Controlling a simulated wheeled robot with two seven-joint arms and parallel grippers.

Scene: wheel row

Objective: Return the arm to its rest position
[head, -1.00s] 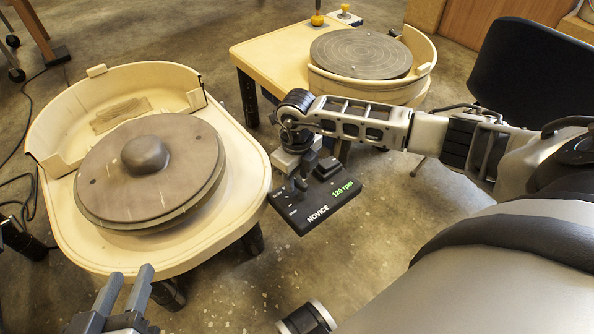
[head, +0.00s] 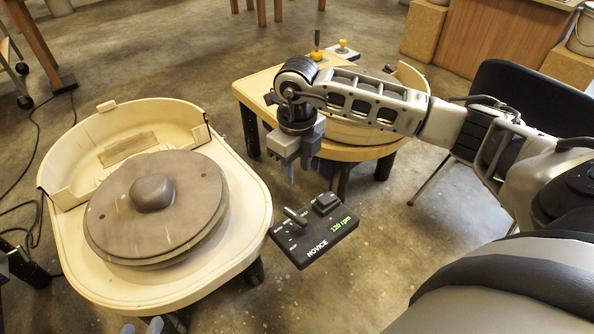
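My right arm comes in from the right, and its gripper (head: 294,168) hangs fingers down above and behind the black control box. I cannot tell from this angle how far apart its fingers are. The control box (head: 318,258) reads "NOVICE" and "120 rpm" and has a small lever (head: 296,216) on top. The gripper is apart from the lever. My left gripper (head: 143,326) shows only as fingertips at the bottom edge, below the near wheel; its opening is not clear.
A potter's wheel (head: 160,225) with a lump of clay (head: 152,192) stands at left in a cream splash pan (head: 75,170). A second wheel table (head: 262,88) stands behind my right arm. A black chair (head: 510,95) is at right. Concrete floor is open at lower middle.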

